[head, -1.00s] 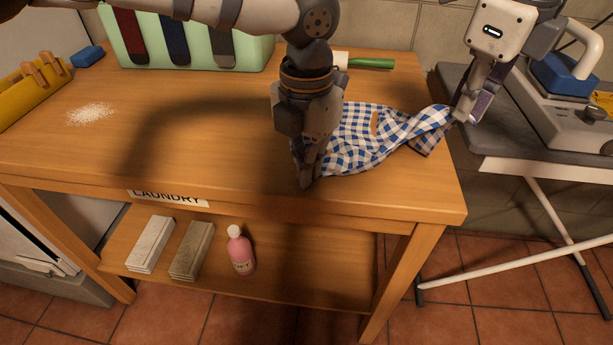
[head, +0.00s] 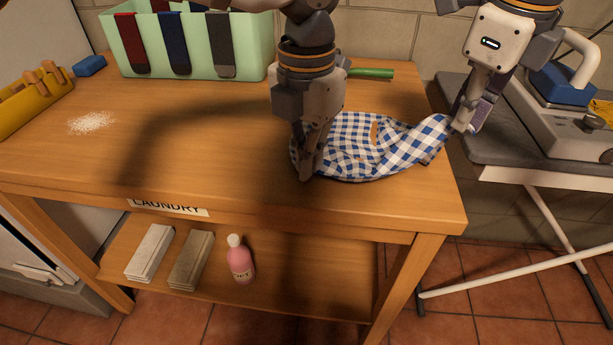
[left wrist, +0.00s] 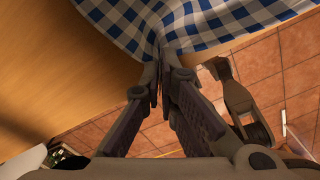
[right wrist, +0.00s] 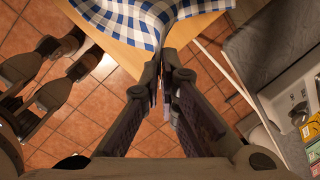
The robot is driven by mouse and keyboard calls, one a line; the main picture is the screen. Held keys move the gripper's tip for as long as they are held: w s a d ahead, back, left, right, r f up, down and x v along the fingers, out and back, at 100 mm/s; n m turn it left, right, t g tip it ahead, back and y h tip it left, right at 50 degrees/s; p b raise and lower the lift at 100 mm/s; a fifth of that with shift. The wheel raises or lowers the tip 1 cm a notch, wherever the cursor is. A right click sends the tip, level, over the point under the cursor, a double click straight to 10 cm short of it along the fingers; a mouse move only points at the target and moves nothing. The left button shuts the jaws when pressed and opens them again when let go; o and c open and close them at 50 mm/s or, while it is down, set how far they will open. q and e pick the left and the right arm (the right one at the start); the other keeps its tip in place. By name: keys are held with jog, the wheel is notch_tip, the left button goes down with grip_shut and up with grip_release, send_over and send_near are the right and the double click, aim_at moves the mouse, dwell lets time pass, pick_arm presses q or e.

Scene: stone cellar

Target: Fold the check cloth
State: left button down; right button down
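The blue-and-white check cloth (head: 365,140) lies bunched at the right end of the wooden table, with a brown patch near its middle. My left gripper (head: 306,172) points down at the cloth's left edge and is shut on it; the left wrist view shows the cloth (left wrist: 196,22) gathered at the fingertips (left wrist: 162,68). My right gripper (head: 462,122) is shut on the cloth's right corner, which is lifted above the table near its right edge. The right wrist view shows the cloth (right wrist: 150,18) running into those fingertips (right wrist: 161,62).
A wooden table (head: 220,130) has free room left of the cloth. A white powder patch (head: 91,122), yellow holder (head: 30,103), blue block (head: 89,65) and green bin (head: 190,45) are on it. An ironing board (head: 500,148) with an iron (head: 565,82) stands at right.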

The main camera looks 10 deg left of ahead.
pick_arm(q)
jog(key=shift+r, duration=0.65)
